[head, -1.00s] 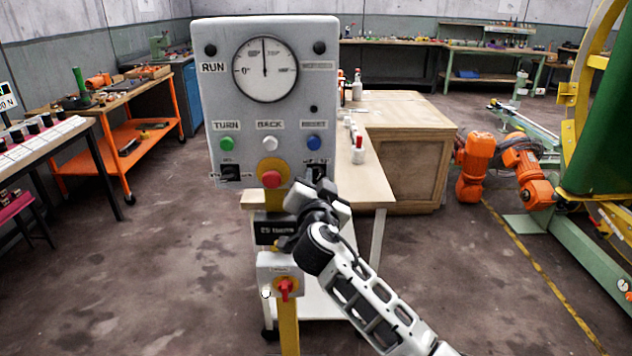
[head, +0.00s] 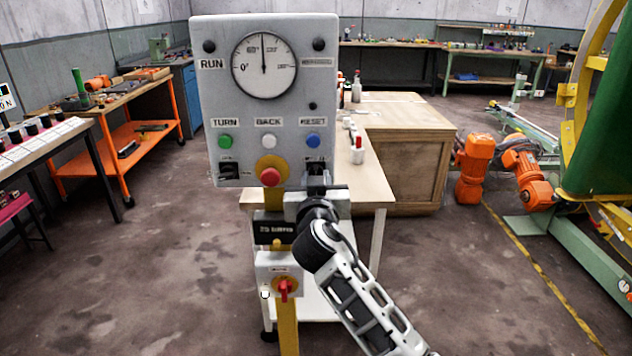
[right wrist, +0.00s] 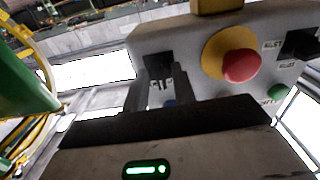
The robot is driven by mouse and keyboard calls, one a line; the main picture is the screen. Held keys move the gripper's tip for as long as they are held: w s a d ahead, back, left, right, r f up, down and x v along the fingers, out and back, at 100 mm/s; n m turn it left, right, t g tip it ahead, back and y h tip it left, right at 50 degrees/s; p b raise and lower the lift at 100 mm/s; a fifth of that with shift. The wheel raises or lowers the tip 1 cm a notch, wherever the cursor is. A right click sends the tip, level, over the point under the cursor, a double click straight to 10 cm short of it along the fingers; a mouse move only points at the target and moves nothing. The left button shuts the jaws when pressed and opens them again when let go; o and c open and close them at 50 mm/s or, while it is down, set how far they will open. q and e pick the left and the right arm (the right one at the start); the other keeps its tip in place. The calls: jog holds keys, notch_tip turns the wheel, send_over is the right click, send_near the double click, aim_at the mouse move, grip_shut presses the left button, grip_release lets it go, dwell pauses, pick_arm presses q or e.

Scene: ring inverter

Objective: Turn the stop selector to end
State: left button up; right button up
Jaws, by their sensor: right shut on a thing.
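The grey control panel (head: 215,110) stands upright in the middle of the head view. The stop selector (head: 317,167), a small black switch at the panel's lower right, is mostly covered by my right gripper (head: 317,182). In the right wrist view the selector's black plate (right wrist: 157,62) shows at the fingertips of my right gripper (right wrist: 156,82). The fingers are shut on its knob, which they hide, so its exact angle cannot be told. My left gripper is not in view.
A red emergency button (head: 270,177) on a yellow ring sits just left of the gripper. Another black selector (head: 229,171) is at the lower left. Above are green, white and blue buttons and a dial (head: 264,68). A red rotary switch (head: 285,287) is below.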

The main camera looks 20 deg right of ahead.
jog(key=shift+n+p, duration=0.45)
jog(key=shift+n, duration=2.25)
jog(key=shift+d, duration=0.1)
jog(key=o, duration=0.6)
jog(key=shift+s, duration=0.1)
